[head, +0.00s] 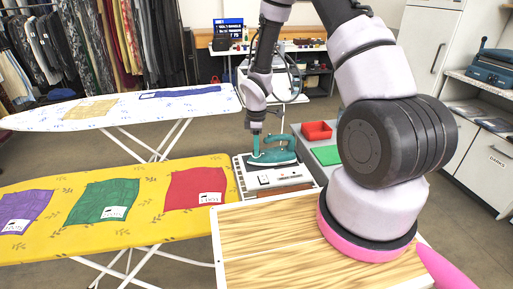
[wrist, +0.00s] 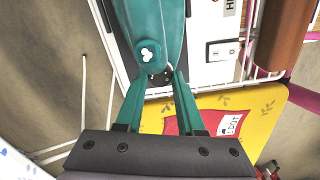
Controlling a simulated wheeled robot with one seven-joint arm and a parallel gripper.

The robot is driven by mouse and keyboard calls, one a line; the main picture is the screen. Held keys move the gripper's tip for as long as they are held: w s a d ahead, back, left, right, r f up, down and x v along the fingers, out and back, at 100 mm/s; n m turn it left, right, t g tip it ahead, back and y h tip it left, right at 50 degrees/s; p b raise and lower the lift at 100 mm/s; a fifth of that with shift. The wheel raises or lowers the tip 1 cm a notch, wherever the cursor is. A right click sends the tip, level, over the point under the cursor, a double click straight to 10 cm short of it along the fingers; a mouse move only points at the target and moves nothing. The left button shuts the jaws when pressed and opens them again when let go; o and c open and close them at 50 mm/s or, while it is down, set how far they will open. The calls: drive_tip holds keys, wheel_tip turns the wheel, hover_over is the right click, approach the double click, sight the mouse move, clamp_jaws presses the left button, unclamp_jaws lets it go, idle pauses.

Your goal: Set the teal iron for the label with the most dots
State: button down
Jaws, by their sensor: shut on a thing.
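The teal iron (head: 276,154) rests on a white and grey station (head: 246,188) beyond the yellow board. My gripper (head: 256,150) is at its left end; in the wrist view my gripper (wrist: 158,82) has its two teal fingers closed on a small dark part at the end of the teal iron (wrist: 150,25). A white rounded mark shows on the iron. Purple cloth (head: 22,208), green cloth (head: 98,202) and red cloth (head: 190,184) lie on the yellow board, each with a white label. The red cloth's label (wrist: 230,125) seems to read "DOT"; the other labels are too small to read.
The yellow ironing board (head: 140,222) is at left, a white patterned board (head: 120,106) behind it. A wooden top (head: 265,240) is in front. A red tray (head: 317,131) and green panel (head: 327,155) stand right of the iron. Clothes hang at the back left.

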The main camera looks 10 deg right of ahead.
drive_tip(key=m, duration=0.6)
drive_tip(key=shift+m, duration=0.3)
idle(0.4)
drive_tip(key=c, duration=0.5)
unclamp_jaws()
wheel_tip(320, 180, up, 11)
drive_tip(key=shift+f, duration=0.1)
